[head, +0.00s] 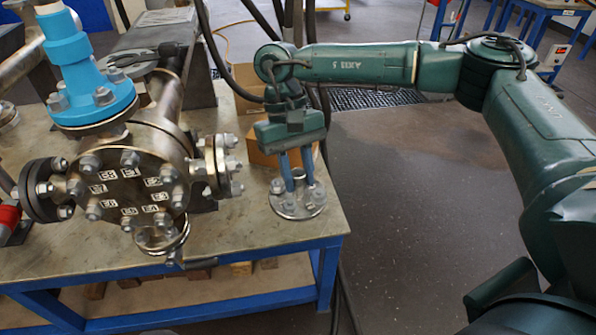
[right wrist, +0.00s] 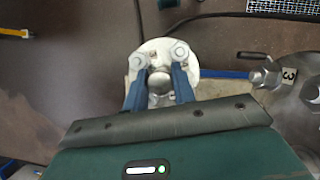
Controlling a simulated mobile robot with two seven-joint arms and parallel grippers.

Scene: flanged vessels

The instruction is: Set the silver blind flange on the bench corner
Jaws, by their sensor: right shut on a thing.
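The silver blind flange (head: 297,204) is a round disc with bolts, at the right front corner of the bench (head: 262,236). My right gripper (head: 298,190) points down with its blue fingers shut on the flange's raised middle. In the right wrist view the flange (right wrist: 165,50) shows between and beyond the blue fingers (right wrist: 160,85), with bolts on both sides. Whether the flange touches the bench top or hangs just above it, I cannot tell. My left gripper is not in view.
A large flanged vessel (head: 130,185) with a blue-topped neck (head: 80,65) stands on the bench left of the flange. Its side flange (head: 222,165) reaches toward my right gripper. Cardboard boxes (head: 250,90) are behind. Open floor (head: 420,220) lies right of the bench.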

